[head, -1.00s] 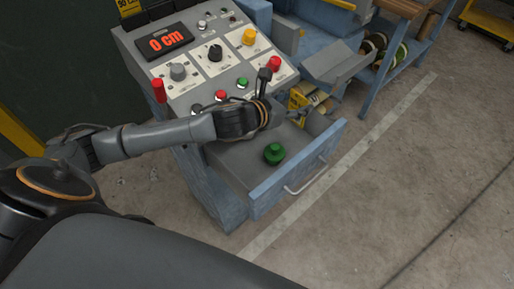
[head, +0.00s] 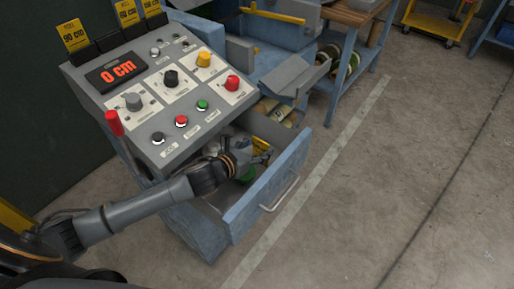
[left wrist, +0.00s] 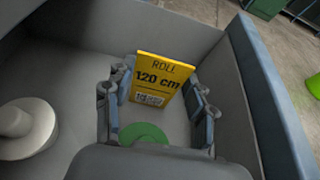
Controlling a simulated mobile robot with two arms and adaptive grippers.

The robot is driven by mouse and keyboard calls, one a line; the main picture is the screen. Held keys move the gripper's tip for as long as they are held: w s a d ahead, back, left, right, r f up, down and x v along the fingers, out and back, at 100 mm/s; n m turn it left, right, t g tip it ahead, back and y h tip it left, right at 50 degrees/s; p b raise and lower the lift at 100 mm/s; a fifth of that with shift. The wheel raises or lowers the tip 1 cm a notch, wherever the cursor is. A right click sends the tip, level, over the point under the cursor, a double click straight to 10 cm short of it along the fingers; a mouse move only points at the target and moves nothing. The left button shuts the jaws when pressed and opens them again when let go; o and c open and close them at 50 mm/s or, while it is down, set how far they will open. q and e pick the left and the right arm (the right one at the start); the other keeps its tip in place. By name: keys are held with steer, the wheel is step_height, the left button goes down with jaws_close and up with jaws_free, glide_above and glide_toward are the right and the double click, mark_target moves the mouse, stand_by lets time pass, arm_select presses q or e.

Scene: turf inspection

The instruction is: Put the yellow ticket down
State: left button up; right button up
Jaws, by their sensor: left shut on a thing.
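The yellow ticket (left wrist: 160,82), marked "ROLL 120 cm", stands nearly upright between the fingers of my left gripper (left wrist: 158,88) in the left wrist view. The gripper is shut on it. In the head view my left gripper (head: 260,154) is inside the open drawer (head: 266,190), and only a bit of the yellow ticket (head: 261,144) shows. The ticket is close above the drawer floor; I cannot tell whether it touches. My right gripper is not in view.
A green round weight (left wrist: 143,133) lies in the drawer under my gripper, partly hidden. A pale round weight (left wrist: 25,128) sits at the left. The control console (head: 165,90), reading 0 cm, overhangs the drawer's back. Yellow tickets (head: 75,36) stand in slots on its top.

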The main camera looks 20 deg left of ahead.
arm_select(q)
steer(key=o, duration=0.8)
steer(key=v, duration=1.2)
steer(key=shift+b, duration=0.35)
